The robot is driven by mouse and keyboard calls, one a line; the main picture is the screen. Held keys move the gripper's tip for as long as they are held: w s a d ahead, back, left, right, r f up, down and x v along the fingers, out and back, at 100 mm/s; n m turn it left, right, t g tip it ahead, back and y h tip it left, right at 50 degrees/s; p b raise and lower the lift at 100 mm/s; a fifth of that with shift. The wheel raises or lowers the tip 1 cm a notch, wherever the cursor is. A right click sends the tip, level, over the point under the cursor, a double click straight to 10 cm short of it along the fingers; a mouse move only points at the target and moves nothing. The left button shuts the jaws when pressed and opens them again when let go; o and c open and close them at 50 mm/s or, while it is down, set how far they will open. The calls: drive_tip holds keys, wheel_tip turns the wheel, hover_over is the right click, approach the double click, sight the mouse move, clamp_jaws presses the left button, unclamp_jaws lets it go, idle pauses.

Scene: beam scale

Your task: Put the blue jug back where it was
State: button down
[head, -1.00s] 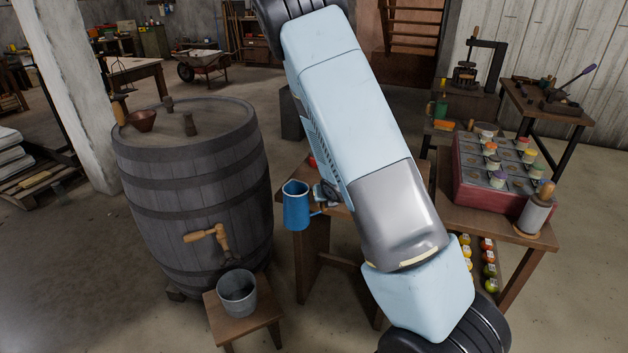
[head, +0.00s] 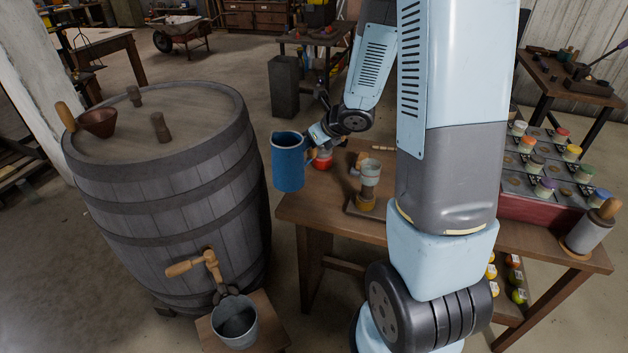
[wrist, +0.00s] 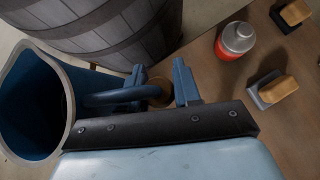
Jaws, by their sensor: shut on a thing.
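The blue jug (head: 288,165) is upright in the head view, in the air between the barrel and the left end of the wooden table. My gripper (head: 314,152) is at its right side, shut on the jug's handle. In the wrist view the jug (wrist: 28,112) fills the left edge with its open mouth showing dark inside. Its handle reaches between my gripper's fingers (wrist: 160,82). The jug's contents cannot be made out.
The big barrel (head: 165,165) with a wooden tap stands left, a metal bucket (head: 236,324) on a stool below it. The wooden table (head: 330,215) carries a red jar (head: 322,160), a glass-topped stand (head: 368,185) and a rack of jars (head: 545,212). My arm hides its middle.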

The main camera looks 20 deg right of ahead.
drive_tip(key=shift+w+d+r, duration=0.1)
drive_tip(key=shift+w+d, duration=0.1)
drive_tip(key=w+d+f, duration=0.2)
drive_tip(key=d+f, duration=0.1)
drive_tip(key=w+d+f, duration=0.3)
drive_tip(key=d+f, duration=0.1)
drive_tip(key=w+d+f, duration=0.3)
drive_tip(key=d, duration=0.1)
drive_tip(key=shift+w+d+f, duration=0.1)
drive_tip(key=shift+f, duration=1.45)
drive_tip(key=c, duration=0.8)
unclamp_jaws()
